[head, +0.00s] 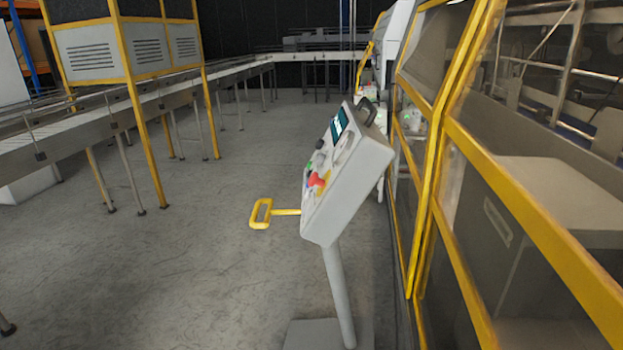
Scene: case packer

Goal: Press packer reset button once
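The grey control box (352,180) of the packer stands on a post (338,295) just right of the picture's middle. I see it from the side, so its button face on the left shows at a steep angle. A small teal screen (339,125) is at its top. Below it are several small controls, with a red one (317,181) standing out. Dark, green and blue spots show beside it, but I cannot tell which one is the reset button. My gripper is not in view.
A yellow loop handle (262,213) sticks out left from the box. The packer's yellow-framed guard (436,190) with clear panels fills the right side. A conveyor (110,112) on legs and a yellow-framed cabinet (92,52) stand at the left. The grey floor (200,260) between is clear.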

